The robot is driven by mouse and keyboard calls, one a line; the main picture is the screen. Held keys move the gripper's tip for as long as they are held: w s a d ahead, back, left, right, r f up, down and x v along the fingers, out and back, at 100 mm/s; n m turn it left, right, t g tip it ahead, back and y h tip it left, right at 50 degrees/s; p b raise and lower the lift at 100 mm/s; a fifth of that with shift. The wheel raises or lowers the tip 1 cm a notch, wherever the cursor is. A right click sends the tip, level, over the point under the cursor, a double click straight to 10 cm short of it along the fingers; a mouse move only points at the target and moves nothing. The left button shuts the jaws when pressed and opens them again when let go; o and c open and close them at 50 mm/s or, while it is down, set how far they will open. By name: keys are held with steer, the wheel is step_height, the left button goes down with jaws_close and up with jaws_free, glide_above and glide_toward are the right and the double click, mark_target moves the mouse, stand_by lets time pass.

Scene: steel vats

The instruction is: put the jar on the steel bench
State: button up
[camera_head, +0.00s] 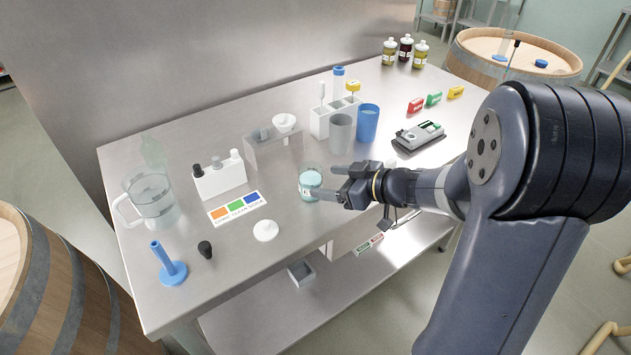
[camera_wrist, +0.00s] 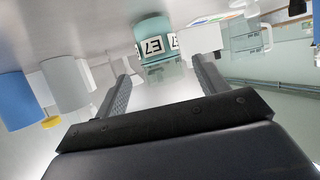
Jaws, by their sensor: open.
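The jar (camera_head: 310,183) is clear glass with teal contents and a pale label. It appears to stand upright on the steel bench (camera_head: 290,225), near the front edge. My gripper (camera_head: 328,182) is open and comes in from the right, fingertips close to the jar's right side. In the wrist view, which looks inverted, the jar (camera_wrist: 152,45) shows a black-and-white label and sits just beyond the open fingers (camera_wrist: 160,74), roughly between their lines. No grip on it shows, and I cannot tell whether a finger touches it.
Left of the jar are a white bottle holder (camera_head: 219,180), a colour card (camera_head: 237,207) and a white disc (camera_head: 265,230). Behind stand a grey cup (camera_head: 341,135) and a blue cup (camera_head: 368,123). A device (camera_head: 419,136) lies farther right.

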steer(key=v, duration=0.6)
steer(key=shift+b, duration=0.35)
